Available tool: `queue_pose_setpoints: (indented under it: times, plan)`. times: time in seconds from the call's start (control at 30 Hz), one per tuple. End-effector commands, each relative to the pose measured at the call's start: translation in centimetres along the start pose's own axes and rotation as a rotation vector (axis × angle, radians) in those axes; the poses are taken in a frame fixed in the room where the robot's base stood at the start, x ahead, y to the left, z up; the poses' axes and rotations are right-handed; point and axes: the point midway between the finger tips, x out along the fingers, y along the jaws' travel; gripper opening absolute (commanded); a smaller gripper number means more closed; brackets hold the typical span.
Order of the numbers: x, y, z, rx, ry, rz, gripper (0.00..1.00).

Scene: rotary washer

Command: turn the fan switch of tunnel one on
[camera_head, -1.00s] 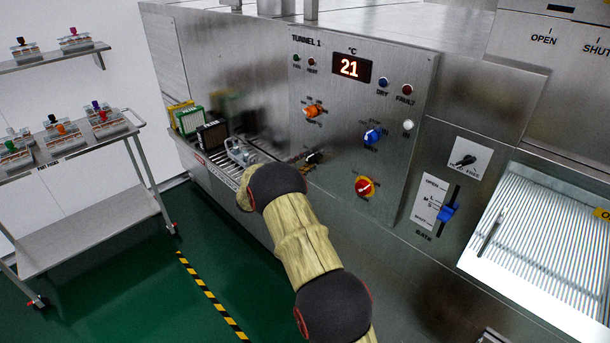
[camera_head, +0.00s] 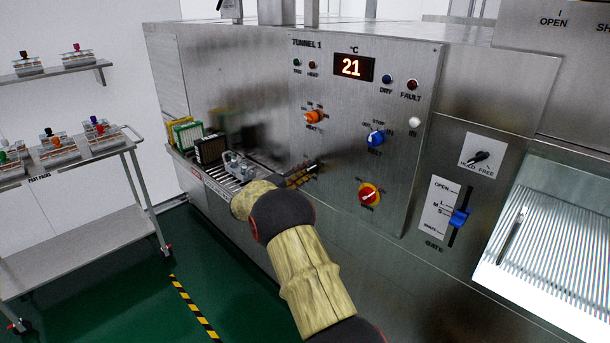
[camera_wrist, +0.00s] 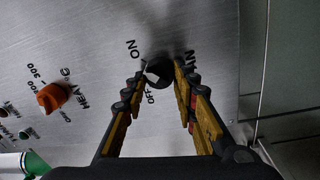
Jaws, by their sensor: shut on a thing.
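The fan switch of tunnel one is a round black knob (camera_wrist: 160,71) with a light pointer mark, in the upper middle of the wrist view. ON and OFF are printed beside it; the fan label is partly covered by a finger. My gripper (camera_wrist: 161,78) has a finger on each side of the knob and is shut on it. In the head view my gripper (camera_head: 302,176) is at the lower left of the Tunnel 1 panel (camera_head: 340,130); there the knob is mostly hidden by the fingers. I cannot tell exactly where its pointer stands.
An orange heat knob (camera_head: 314,117) sits above the gripper, a blue knob (camera_head: 376,138) to the right, and a red-and-yellow switch (camera_head: 369,194) to the lower right. A roller conveyor (camera_head: 222,179) with racks lies left. A metal cart (camera_head: 85,235) stands farther left.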

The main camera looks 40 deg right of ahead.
Motion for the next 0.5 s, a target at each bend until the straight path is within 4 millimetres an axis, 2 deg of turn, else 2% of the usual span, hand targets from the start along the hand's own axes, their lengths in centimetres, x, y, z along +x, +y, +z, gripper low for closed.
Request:
queue_pose_setpoints:
  times: [0.3, 0.33, 0.5]
  plan:
    - [-0.01, -0.37, 0.24, -0.003, -0.004, -0.003, 0.03]
    - [-0.01, -0.38, 0.24, -0.003, -0.004, -0.003, 0.29]
    - [0.0, -0.35, 0.24, -0.003, -0.004, -0.003, 0.39]
